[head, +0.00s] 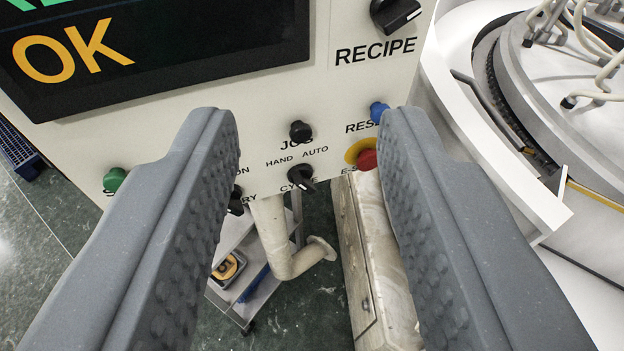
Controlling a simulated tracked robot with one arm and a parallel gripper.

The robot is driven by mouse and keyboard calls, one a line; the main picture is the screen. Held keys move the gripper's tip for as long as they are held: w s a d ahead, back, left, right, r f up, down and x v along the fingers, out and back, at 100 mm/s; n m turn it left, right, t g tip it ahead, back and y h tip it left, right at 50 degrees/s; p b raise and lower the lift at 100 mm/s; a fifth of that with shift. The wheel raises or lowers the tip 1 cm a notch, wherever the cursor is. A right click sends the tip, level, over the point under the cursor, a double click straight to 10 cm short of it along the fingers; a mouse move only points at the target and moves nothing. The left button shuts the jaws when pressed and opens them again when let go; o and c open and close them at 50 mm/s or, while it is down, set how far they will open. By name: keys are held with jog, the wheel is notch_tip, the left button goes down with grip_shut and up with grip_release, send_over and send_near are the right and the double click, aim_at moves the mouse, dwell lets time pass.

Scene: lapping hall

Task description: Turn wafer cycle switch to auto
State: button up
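The cycle switch (300,177) is a small black rotary knob low on the cream control panel, between my fingertips in the picture. HAND is printed at its upper left and AUTO at its upper right; the CYCLE label below is partly covered by the knob. Its grip bar slants from upper left to lower right, so its upper end lies on the HAND side. Which end is the pointer is too small to tell. My gripper (308,115) is open and empty, with its two grey padded fingers wide apart. Neither finger touches the switch.
A black JOG knob (300,131) sits just above the switch. A red emergency stop (367,160) and a blue button (378,111) are close to my right finger. A green button (115,179), display (150,50) and RECIPE knob (396,13) are farther off. A pipe (285,245) stands below.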

jog(key=w+d+f+n+h+b, duration=0.1)
jog(key=w+d+f+h+b, duration=0.1)
jog(key=w+d+f, duration=0.7)
jog(key=n+t+y+b, duration=0.2)
jog(key=n+y+b, duration=0.2)
jog(key=n+y, duration=0.45)
send_near(309, 191)
jog(key=shift+h, duration=0.35)
jog(key=x, duration=0.9)
jog(key=shift+a+r, duration=0.2)
jog(key=shift+a, duration=0.15)
grip_shut()
jog(key=shift+d, duration=0.15)
